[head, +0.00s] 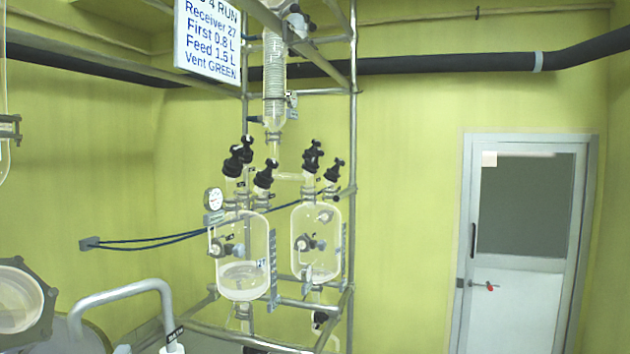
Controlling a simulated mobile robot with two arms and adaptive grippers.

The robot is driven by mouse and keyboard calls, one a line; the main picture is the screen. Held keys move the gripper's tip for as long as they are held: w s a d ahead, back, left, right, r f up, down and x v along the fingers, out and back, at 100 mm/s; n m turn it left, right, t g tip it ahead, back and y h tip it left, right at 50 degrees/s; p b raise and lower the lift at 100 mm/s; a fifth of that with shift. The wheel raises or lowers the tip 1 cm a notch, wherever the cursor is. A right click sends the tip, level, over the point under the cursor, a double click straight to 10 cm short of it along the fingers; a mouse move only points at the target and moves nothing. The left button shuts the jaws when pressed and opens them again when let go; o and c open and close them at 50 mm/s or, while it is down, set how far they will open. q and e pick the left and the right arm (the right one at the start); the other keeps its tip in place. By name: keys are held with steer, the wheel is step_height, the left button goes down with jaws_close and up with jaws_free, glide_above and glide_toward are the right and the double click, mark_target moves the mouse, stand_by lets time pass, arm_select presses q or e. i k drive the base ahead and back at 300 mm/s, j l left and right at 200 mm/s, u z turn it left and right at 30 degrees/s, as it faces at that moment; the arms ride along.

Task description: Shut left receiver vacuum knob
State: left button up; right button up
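The left receiver (243,236) is a clear glass vessel in a metal frame, with some liquid at its bottom. Several black knobs stand on its top, among them a rear one (246,145), a left one (233,164) and a front one (265,175). Labels near them are too small to read, so I cannot tell which is the vacuum knob or whether it is open. The right receiver (318,230) stands beside it, with black knobs (313,155) on top. Neither of my grippers is in view.
A round gauge (213,198) sits left of the left receiver. Dark blue hoses (150,241) run to the left wall. A sign (208,40) hangs above. A bent grey pipe (120,290) and a round flanged glass port (20,300) are at lower left. A door (525,240) is at right.

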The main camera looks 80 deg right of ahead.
mark_target(270, 164)
steer(key=k+j+z, duration=0.1)
steer(key=z, duration=2.1)
steer(key=u, duration=0.25)
steer(key=i+l+u, duration=0.2)
steer(key=u, duration=0.2)
steer(key=i+l+u, duration=0.1)
steer(key=l+u, duration=0.15)
steer(key=u, duration=0.15)
steer(key=i+l+u, duration=0.1)
steer(key=l+u, duration=0.25)
